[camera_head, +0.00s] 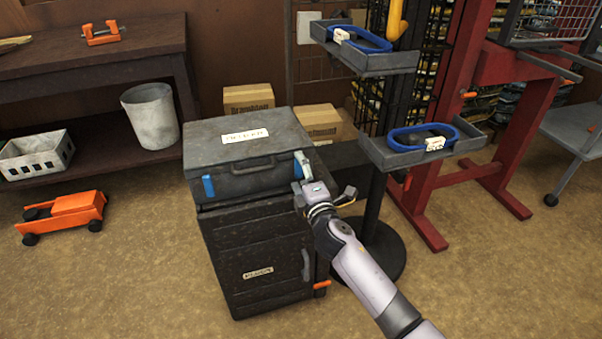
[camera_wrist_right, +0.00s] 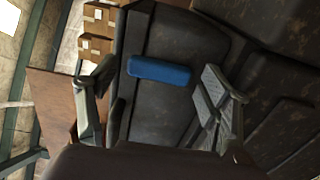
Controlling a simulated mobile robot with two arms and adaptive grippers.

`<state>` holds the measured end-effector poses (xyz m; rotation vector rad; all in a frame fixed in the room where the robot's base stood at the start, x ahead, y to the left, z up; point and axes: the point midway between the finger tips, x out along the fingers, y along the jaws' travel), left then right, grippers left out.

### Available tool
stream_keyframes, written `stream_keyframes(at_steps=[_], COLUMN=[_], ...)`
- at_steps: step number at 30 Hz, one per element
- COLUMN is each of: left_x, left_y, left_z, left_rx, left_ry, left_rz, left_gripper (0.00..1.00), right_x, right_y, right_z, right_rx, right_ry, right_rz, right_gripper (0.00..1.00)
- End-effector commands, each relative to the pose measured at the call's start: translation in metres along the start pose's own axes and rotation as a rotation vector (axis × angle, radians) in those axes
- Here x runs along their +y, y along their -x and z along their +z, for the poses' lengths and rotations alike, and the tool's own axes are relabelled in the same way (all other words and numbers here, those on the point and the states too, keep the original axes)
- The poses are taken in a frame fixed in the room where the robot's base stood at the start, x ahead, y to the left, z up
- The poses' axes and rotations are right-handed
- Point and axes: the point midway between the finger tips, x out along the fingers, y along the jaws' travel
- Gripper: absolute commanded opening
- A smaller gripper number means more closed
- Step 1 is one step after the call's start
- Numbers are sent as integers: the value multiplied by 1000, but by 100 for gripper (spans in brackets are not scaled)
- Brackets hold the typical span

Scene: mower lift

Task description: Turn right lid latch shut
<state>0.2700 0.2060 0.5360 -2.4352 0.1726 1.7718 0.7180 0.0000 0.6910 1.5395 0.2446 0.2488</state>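A dark grey case with a closed lid (camera_head: 236,137) sits on a black cabinet. Its right lid latch (camera_head: 302,163) is a blue piece at the right front corner, partly hidden by my gripper. In the right wrist view the blue latch (camera_wrist_right: 159,71) lies across the gap beyond the fingertips. The left blue latch (camera_head: 208,186) lies flat on the case's front. My right gripper (camera_head: 322,191) is open at that right corner, with its fingers on either side of the latch in the right wrist view (camera_wrist_right: 158,85). I cannot tell whether it touches. My left gripper is not in view.
A black stand with grey trays (camera_head: 385,160) holding blue rings stands just right of my gripper. Cardboard boxes (camera_head: 248,98) are behind the case. The cabinet (camera_head: 262,255) has a handle on its front. The floor in front is clear.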

Motion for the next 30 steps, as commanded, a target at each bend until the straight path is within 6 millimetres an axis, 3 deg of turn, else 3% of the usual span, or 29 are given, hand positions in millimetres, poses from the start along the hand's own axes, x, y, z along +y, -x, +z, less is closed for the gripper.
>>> stream_keyframes(at_steps=[14,30], left_x=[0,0], left_y=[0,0], left_z=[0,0], left_rx=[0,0], left_ry=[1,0], left_rz=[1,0], left_gripper=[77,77], right_x=[-1,-2], right_y=[8,102], right_z=[1,0], right_rx=[-2,0], right_ry=[-1,-2], right_rz=[-1,-3], right_gripper=[77,77])
